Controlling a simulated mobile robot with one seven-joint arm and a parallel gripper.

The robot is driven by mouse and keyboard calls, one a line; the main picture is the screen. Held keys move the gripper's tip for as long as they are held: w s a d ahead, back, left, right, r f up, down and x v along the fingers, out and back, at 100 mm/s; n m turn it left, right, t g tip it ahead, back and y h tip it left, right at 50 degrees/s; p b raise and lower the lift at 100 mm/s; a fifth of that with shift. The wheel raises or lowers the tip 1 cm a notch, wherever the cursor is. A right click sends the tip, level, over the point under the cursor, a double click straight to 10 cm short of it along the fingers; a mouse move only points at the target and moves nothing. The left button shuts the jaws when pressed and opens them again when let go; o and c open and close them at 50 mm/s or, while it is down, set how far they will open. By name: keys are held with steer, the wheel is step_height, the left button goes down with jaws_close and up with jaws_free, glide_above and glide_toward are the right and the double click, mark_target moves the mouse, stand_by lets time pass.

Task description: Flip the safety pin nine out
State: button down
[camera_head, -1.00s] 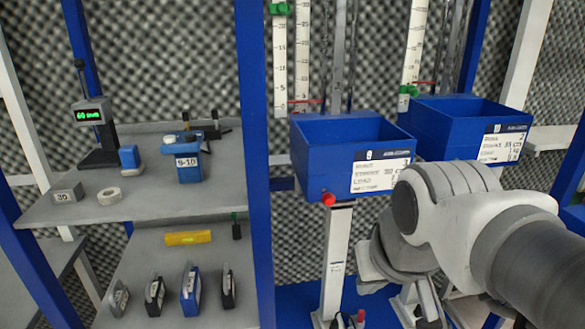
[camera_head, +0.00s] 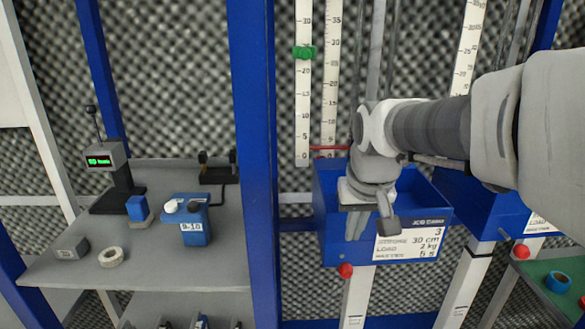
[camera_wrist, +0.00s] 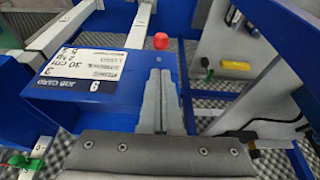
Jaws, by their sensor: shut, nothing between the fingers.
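The red knob of the pin (camera_head: 345,270) sits low on the front of the blue bin (camera_head: 330,225) with the white job card (camera_head: 410,243). My gripper (camera_head: 356,238) points down in front of the bin's front wall, above the knob. Its fingers are shut and empty, and in the wrist view they lie together (camera_wrist: 161,78).
A second blue bin (camera_head: 462,215) with its own red knob (camera_head: 521,251) stands to the right. A blue post (camera_head: 253,160) rises left of the bin, beside a grey shelf (camera_head: 150,260) with a blue canister (camera_head: 187,220). A green surface (camera_head: 550,300) is at the lower right.

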mark_target(347, 268)
steer(key=shift+w+r, duration=0.1)
steer(key=shift+w, duration=0.45)
steer(key=x, duration=1)
steer(key=shift+s, duration=0.1)
steer(key=shift+s, duration=1.8)
